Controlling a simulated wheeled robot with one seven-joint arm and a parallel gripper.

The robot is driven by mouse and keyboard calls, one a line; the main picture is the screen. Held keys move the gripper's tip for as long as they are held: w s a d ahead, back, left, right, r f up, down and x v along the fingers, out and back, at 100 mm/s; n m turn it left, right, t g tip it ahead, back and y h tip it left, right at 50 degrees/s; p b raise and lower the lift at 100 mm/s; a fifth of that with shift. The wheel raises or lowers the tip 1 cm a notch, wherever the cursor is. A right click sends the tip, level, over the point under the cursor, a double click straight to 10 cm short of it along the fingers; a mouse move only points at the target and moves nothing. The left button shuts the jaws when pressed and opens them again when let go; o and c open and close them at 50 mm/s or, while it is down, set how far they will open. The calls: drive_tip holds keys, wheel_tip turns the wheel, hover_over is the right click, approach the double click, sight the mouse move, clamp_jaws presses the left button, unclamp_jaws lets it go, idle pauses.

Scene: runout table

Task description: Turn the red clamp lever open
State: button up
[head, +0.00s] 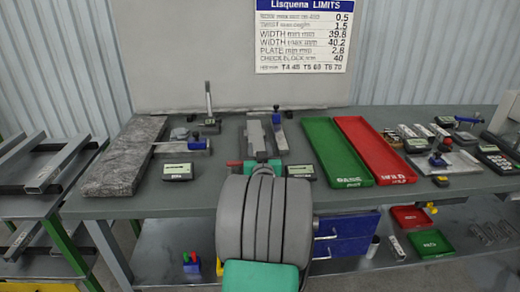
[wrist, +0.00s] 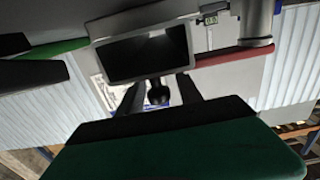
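A small red piece (head: 249,164) shows just beyond my arm in the head view, beside a green one; I cannot tell whether it is the clamp lever. In the wrist view a red bar (wrist: 235,56) meets a grey cylinder at the upper right; it may be the lever. My gripper (wrist: 159,88) has its two dark fingers apart, with a black round knob (wrist: 158,93) seen between them. I cannot tell whether the knob is within reach or touched. In the head view my arm hides the fingers. The lever's angle is not clear.
Small display boxes (head: 177,171) sit near the front edge. A dark rectangular panel (wrist: 147,54) is close above the fingers in the wrist view.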

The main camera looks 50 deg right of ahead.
clamp_jaws()
idle(1.2)
